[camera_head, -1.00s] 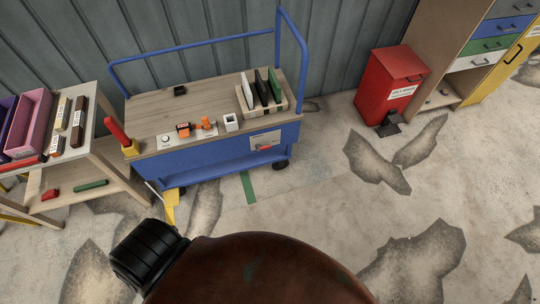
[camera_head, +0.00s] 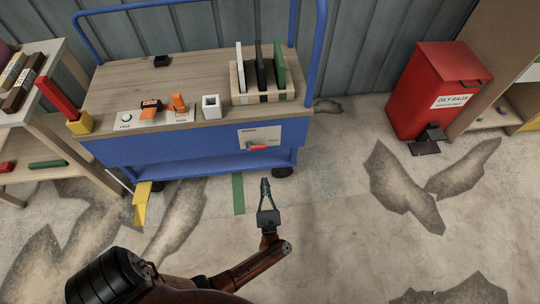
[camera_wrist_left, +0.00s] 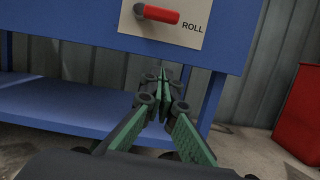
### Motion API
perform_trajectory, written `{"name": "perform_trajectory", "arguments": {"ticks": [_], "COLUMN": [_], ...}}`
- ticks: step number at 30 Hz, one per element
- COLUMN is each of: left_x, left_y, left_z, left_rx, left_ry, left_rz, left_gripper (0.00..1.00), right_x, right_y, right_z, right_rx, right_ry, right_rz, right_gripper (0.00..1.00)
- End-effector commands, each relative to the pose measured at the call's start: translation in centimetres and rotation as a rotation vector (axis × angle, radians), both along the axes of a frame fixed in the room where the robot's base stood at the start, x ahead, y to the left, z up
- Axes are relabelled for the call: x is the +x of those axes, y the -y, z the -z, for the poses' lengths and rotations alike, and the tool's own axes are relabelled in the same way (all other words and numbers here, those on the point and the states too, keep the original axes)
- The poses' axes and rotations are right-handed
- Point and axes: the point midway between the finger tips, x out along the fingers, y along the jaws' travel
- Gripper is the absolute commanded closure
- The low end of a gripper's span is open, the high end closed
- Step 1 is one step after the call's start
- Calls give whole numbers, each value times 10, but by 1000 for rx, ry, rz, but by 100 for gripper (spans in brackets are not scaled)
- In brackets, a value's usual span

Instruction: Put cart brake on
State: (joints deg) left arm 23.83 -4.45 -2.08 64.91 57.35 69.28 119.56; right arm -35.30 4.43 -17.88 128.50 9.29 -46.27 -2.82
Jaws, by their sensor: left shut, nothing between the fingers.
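The cart (camera_head: 120,150) has a blue frame and a wooden top. On its front panel is a pale plate (camera_head: 273,134) with a red lever (camera_head: 258,147). In the left wrist view the lever (camera_wrist_left: 160,14) lies nearly level, pointing right toward the word ROLL on the plate (camera_wrist_left: 195,40); the plate's upper part is cut off. My left gripper (camera_head: 265,183) is shut and empty, in front of the cart and below the lever, apart from it in the picture. Its closed fingertips (camera_wrist_left: 165,78) show under the lever in the left wrist view. My right gripper is not in view.
A red and yellow post (camera_head: 58,98) stands at the cart's left front corner. A yellow piece (camera_head: 142,205) is below it. A shelf stand (camera_head: 80,170) is at left. A red rag bin (camera_head: 425,95) stands at right. The floor between cart and bin is clear.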

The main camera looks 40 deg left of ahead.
Motion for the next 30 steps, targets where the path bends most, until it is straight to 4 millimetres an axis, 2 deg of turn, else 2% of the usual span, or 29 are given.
{"name": "perform_trajectory", "arguments": {"ticks": [16, 20, 30], "left_x": [5, 17, 61], "left_y": [-8, -22, -73], "left_z": [-3, -8, -23], "left_rx": [-30, -26, -27], "left_ry": [43, 43, 41], "left_rz": [-15, -14, -14], "left_gripper": [100, 100, 100], "right_x": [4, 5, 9], "right_y": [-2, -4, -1], "right_z": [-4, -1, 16], "right_rx": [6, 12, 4], "right_ry": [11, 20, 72], "right_rz": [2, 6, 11], "right_gripper": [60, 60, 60]}}
